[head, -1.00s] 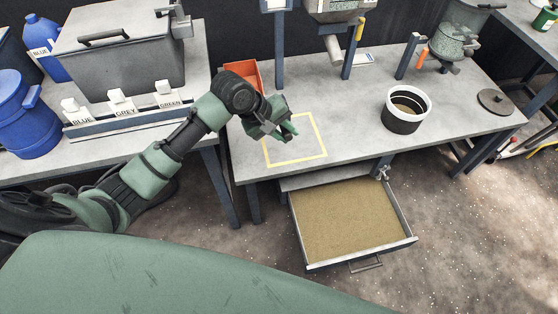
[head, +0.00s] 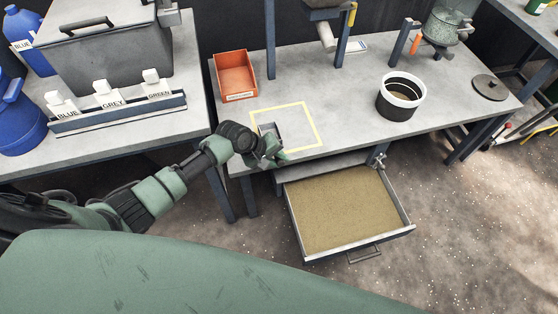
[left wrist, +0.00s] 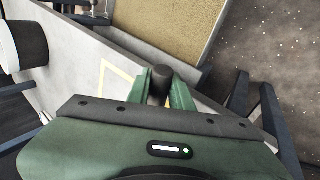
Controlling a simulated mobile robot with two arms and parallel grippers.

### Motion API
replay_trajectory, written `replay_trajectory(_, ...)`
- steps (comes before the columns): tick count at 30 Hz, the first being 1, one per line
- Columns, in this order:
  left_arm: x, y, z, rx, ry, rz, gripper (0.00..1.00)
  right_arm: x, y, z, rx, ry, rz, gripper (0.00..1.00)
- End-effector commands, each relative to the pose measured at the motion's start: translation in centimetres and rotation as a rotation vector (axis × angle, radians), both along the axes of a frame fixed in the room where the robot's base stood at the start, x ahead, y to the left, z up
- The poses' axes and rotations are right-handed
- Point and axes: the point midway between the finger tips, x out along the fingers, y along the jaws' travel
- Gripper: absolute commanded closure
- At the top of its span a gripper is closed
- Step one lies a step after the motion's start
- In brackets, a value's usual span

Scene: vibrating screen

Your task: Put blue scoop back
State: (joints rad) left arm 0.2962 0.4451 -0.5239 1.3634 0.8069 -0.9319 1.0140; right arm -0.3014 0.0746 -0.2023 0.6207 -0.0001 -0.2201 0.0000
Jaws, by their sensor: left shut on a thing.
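My left gripper (head: 268,150) is at the front edge of the middle table, by the lower left of the yellow outlined square (head: 316,122). It is shut on a scoop, whose dark round handle (left wrist: 160,86) shows between the green fingers in the left wrist view. A grey, hollow part of the scoop (head: 270,131) shows just beyond the fingers in the head view; I see no clear blue on it. A rack (head: 125,116) with BLUE, GREY and GREEN labels stands on the left table. My right gripper is not in view.
An orange bin (head: 235,77) stands behind the square. A drawer (head: 347,249) full of sand-coloured grains is pulled out below the table. A black and white bucket (head: 400,97) and a dark lid (head: 490,86) are to the right. A grey box (head: 105,55) stands behind the rack.

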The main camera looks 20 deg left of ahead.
Motion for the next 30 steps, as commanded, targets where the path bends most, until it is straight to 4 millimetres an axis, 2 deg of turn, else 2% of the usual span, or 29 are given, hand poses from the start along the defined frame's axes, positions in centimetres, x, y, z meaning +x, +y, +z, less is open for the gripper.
replay_trajectory(13,0.1,0.0,-0.8,0.000,-0.003,-0.001,1.00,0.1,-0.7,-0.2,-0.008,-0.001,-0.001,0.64)
replay_trajectory(14,0.1,0.0,-0.7,0.000,-0.002,0.000,0.70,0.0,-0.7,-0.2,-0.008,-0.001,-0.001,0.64)
replay_trajectory(15,0.0,0.0,-0.7,0.000,-0.002,0.000,0.59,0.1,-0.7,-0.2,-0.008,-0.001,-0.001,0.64)
replay_trajectory(16,0.0,0.0,-0.7,0.000,-0.002,0.000,0.57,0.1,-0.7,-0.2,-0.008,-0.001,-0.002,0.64)
replay_trajectory(25,0.1,0.0,-0.6,0.000,-0.002,0.000,0.57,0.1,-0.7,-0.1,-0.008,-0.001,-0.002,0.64)
replay_trajectory(30,-0.4,0.6,0.8,0.001,-0.002,0.000,0.57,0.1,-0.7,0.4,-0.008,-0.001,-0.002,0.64)
